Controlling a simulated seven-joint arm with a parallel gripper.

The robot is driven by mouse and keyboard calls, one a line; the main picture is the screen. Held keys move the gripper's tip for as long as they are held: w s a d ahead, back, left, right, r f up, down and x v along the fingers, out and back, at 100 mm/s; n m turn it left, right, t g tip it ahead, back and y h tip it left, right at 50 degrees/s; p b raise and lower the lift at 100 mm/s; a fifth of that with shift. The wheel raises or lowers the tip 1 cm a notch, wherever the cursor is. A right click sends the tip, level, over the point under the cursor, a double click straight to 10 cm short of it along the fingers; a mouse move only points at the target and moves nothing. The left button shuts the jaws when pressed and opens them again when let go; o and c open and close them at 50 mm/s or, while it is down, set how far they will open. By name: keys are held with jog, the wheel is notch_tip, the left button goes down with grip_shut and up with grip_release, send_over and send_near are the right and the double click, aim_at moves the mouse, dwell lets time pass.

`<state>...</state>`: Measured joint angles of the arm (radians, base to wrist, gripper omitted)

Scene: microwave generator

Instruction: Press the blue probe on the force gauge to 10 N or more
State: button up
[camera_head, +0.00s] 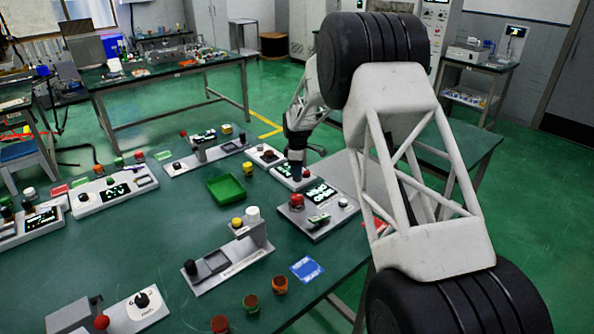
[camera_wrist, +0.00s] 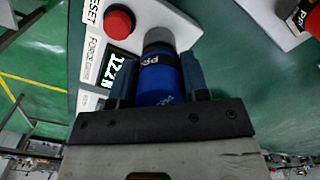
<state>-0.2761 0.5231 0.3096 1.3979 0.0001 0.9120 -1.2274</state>
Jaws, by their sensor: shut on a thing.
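My gripper (camera_wrist: 158,68) is shut on the blue probe (camera_wrist: 157,88), with one dark finger on each side of it. The probe's dark collar end meets the grey round pad (camera_wrist: 158,37) of the white force gauge (camera_wrist: 178,17). The gauge's display (camera_wrist: 118,70) is lit; its tilted digits seem to read 12.2 N. In the head view, my gripper (camera_head: 297,150) is over the gauge (camera_head: 284,172) on the green table, and the contact is hard to make out there.
Close to the gauge stands a grey device with a red button and screen (camera_head: 320,212). An empty green tray (camera_head: 226,188) lies to the left. Several knob panels, loose coloured pieces and a blue card (camera_head: 306,269) are on the table. Bare table shows between them.

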jog(key=shift+r, duration=2.8)
jog(key=shift+d, duration=0.15)
jog(key=shift+d+f+m, duration=0.3)
jog(key=shift+d+m, duration=0.2)
jog(key=shift+d, duration=0.05)
jog(key=d+f+m, duration=0.1)
jog(key=d+m, duration=0.2)
jog(key=d, duration=0.1)
jog(key=d+f+m, duration=0.2)
jog(key=d+m, duration=0.1)
jog(key=d, duration=0.1)
jog(key=s+d+f+m, duration=0.1)
jog(key=d+m, duration=0.1)
jog(key=d, duration=0.2)
jog(key=shift+f+m, duration=0.25)
jog(key=shift+m, duration=0.15)
jog(key=s+d+f+m, duration=0.1)
jog(key=d+f+m, duration=0.1)
jog(key=d+m, duration=0.3)
jog(key=s+d+f+m, duration=0.2)
jog(key=d+m, duration=0.3)
jog(key=d, duration=0.3)
jog(key=shift+s+f+m, duration=0.2)
jog(key=shift+f+m, duration=0.2)
jog(key=shift+f, duration=0.1)
